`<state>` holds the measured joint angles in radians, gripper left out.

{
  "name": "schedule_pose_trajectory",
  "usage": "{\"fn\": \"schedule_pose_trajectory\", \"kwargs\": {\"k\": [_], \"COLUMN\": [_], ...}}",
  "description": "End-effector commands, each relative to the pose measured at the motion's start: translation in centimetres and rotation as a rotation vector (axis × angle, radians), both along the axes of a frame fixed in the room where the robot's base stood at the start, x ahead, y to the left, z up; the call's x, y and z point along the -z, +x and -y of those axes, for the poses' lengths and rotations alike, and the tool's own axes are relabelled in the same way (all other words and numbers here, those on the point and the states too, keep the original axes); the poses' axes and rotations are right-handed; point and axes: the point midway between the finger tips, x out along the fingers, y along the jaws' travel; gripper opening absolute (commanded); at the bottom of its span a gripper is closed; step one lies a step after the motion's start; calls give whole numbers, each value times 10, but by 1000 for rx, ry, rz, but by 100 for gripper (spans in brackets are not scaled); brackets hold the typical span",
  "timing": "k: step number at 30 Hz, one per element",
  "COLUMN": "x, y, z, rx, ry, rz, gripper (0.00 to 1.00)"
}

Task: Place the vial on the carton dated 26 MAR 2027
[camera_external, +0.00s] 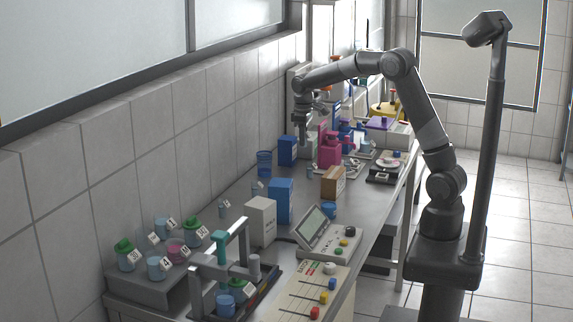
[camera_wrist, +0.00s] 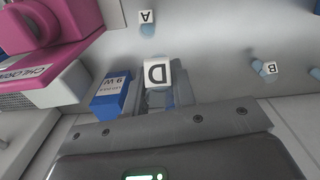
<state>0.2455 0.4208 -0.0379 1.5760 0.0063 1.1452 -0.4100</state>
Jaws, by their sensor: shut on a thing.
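My gripper (camera_external: 304,138) hangs over the back part of the bench in the external view, pointing down. In the wrist view it is shut on a small bluish vial (camera_wrist: 160,98) with a white label marked D. I cannot make out the vial in the external view. Cartons stand on the bench: a far blue one (camera_external: 288,151), a nearer blue one (camera_external: 281,202), a white one (camera_external: 260,222) and a brown one (camera_external: 333,182). A blue carton (camera_wrist: 112,98) with a white label also shows left of the vial in the wrist view. No carton date is readable.
Vials labelled A (camera_wrist: 147,28) and B (camera_wrist: 261,68) stand on the bench. An instrument with a screen (camera_external: 316,228) and a rack (camera_external: 228,275) fill the front.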

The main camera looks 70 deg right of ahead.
Motion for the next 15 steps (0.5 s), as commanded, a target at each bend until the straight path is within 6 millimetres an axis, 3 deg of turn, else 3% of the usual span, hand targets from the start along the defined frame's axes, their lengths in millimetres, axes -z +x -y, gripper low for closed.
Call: {"fn": "schedule_pose_trajectory", "kwargs": {"k": [6,15], "x": [-34,-61], "y": [-64,-155], "z": [9,12], "rx": [-6,-17], "ry": [-12,-7], "rz": [0,0], "gripper": [2,2]}}
